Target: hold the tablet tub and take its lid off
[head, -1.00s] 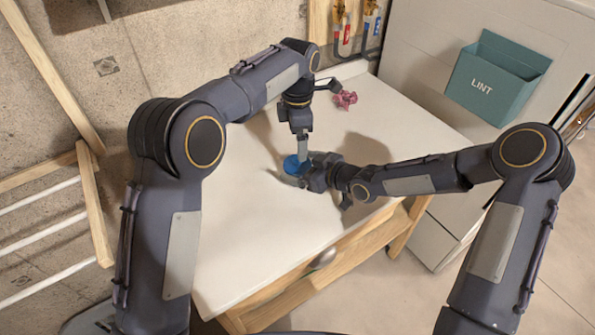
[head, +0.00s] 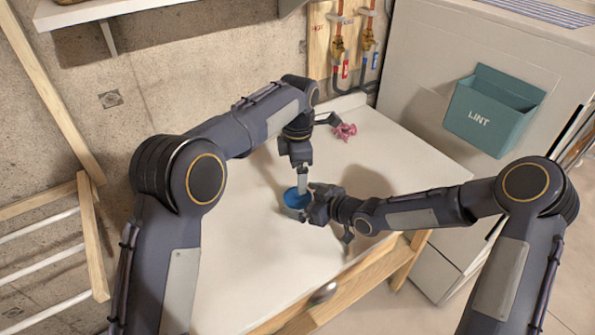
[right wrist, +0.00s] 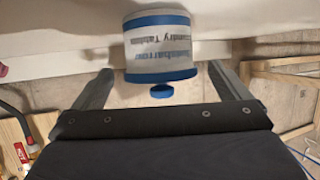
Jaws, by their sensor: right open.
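The tablet tub (head: 293,212) stands on the white worktop, with its blue lid (head: 297,198) on top. In the right wrist view the tub (right wrist: 160,50) is white with blue bands and printed lettering, seen inverted. A small blue knob (right wrist: 162,91) sticks out from its lid end. My right gripper (head: 308,209) is open at the tub's right side. Its fingers (right wrist: 160,75) show on either side of the tub, with gaps visible. My left gripper (head: 302,186) points down over the lid. Its fingertips are too small to tell whether they touch or hold the knob.
A pink crumpled cloth (head: 345,131) lies at the back of the worktop (head: 245,265). A teal LINT bin (head: 493,110) is on the white appliance at right. Pipes with valves (head: 355,45) are on the back wall. The worktop's front left is clear.

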